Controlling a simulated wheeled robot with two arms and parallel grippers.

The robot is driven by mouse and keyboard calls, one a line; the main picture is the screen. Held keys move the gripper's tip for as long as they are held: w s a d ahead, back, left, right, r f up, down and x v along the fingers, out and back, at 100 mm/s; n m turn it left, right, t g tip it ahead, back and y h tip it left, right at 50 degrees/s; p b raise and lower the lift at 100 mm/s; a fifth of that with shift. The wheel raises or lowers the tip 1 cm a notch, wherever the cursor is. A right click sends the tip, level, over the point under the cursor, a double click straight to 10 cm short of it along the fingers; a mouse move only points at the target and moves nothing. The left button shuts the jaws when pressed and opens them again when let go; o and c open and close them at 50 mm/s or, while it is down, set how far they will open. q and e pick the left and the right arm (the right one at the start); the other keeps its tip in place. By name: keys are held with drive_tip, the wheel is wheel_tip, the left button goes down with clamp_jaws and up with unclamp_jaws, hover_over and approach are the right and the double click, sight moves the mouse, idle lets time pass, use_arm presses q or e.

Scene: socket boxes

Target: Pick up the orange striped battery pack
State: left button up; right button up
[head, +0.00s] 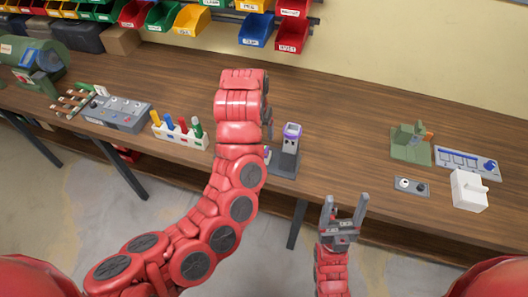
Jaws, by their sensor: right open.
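I cannot make out a battery pack with clear orange stripes. The only orange near the work area is a small piece (429,137) at the right side of a green block-shaped fixture (410,148), on the right of the table; it is too small to identify. My right gripper (344,204) is open and empty, fingers pointing up the picture, in front of the table's near edge. My left arm reaches over the table; its gripper (268,122) is mostly hidden behind the red wrist, beside a grey upright device with a purple-edged top (290,142).
A blue-and-white strip (466,162), a small grey socket plate (411,186) and a white box (468,190) lie at the right. A rack of coloured cylinders (180,133) and a grey switch box (117,113) stand left. The wooden table (350,120) is clear at centre right.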

use_arm(q)
drive_tip(key=p+x, duration=0.1)
drive_tip(key=x, duration=0.7)
drive_tip(key=w+p+x, duration=0.1)
drive_tip(key=x, duration=0.3)
drive_tip(key=shift+f+p, duration=0.1)
drive_tip(key=shift+p, duration=0.2)
drive_tip(key=shift+w+f+p, duration=0.4)
drive_tip(key=shift+f, duration=0.25)
drive_tip(key=shift+x, duration=1.35)
clamp_jaws()
